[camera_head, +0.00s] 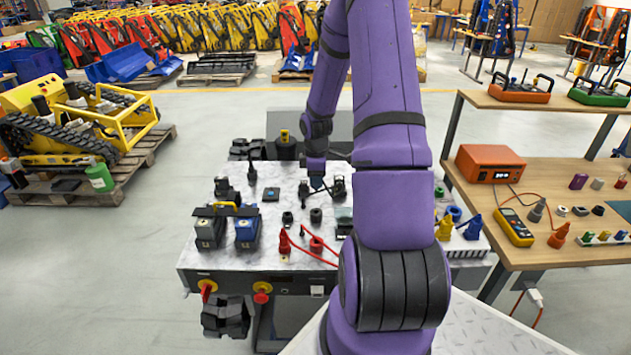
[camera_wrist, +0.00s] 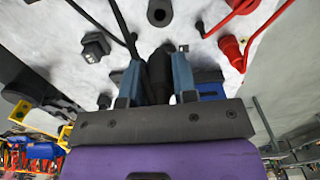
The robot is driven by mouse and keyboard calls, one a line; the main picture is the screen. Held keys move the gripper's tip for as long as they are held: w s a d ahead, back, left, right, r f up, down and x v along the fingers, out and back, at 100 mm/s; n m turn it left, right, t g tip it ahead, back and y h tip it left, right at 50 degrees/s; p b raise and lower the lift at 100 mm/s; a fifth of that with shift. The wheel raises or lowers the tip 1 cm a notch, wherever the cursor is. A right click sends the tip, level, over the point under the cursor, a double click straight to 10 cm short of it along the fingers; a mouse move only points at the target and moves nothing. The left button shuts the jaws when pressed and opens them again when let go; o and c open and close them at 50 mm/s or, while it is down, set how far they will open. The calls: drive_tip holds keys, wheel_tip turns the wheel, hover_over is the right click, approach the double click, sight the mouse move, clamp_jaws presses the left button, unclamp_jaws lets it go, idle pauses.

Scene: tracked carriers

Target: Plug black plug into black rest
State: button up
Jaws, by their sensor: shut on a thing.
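My gripper (camera_wrist: 157,62) has its two blue-grey fingers shut on a black cylindrical plug (camera_wrist: 159,78) in the wrist view. In the head view my gripper (camera_head: 318,184) points down over the middle of the grey-white table top, and the plug is hard to make out there. A black ring-shaped holder (camera_wrist: 160,12), which looks like the black rest, lies on the table ahead of the fingertips, apart from the plug. It appears as a small black cylinder (camera_head: 316,215) in the head view. The plug's lower end is hidden.
A red plug (camera_head: 284,242) with a red cable stands near the front, beside a red round holder (camera_head: 316,244). A small dark square socket box (camera_wrist: 95,47) and black cable lie near the fingers. Two battery-like boxes (camera_head: 210,228) (camera_head: 247,230) stand at the left.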

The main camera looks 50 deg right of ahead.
drive_tip(key=shift+f, duration=0.15)
drive_tip(key=shift+f, duration=2.75)
drive_tip(key=shift+f, duration=2.3)
drive_tip(key=o, duration=1)
drive_tip(key=shift+r, duration=0.1)
wheel_tip(320, 180, up, 11)
drive_tip(key=shift+f, duration=0.2)
